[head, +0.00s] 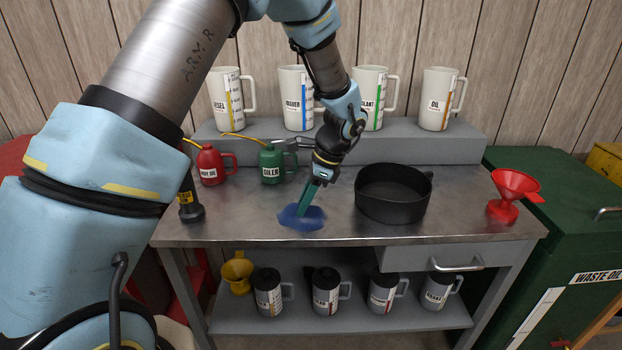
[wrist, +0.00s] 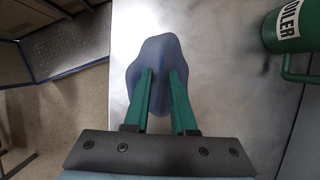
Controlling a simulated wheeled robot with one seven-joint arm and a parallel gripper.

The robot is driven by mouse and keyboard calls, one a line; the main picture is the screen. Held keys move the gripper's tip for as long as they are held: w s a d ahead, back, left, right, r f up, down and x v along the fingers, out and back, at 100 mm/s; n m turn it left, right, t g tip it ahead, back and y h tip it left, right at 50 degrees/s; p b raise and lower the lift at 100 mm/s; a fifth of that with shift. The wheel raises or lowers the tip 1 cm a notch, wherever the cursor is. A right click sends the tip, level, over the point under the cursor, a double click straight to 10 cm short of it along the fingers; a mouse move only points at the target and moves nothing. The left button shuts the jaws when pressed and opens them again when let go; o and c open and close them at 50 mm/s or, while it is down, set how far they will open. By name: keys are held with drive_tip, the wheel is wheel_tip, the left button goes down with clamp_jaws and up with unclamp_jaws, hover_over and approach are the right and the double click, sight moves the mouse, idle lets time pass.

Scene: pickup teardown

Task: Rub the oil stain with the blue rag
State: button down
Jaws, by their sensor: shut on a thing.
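The blue rag (head: 300,220) lies bunched on the metal bench top (head: 250,233) near its front edge, left of the black pan. My gripper (head: 309,203) reaches down from above with its green fingers shut on the rag. In the wrist view the rag (wrist: 158,50) spreads out past the fingertips of my gripper (wrist: 162,72), close to the bench edge. I cannot make out a distinct oil stain in either view; the surface beneath the rag is hidden.
A black pan (head: 394,195) stands right of the rag, with a red funnel (head: 508,190) beyond. A green oiler (head: 272,166), a red oil can (head: 210,167) and a dark flashlight (head: 190,207) stand left. Several white jugs line the raised back shelf (head: 335,146).

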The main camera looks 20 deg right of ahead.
drive_tip(key=shift+s+a, duration=0.15)
drive_tip(key=shift+s, duration=0.25)
wheel_tip(320, 180, up, 8)
drive_tip(key=p, duration=0.6)
drive_tip(key=shift+r, duration=0.15)
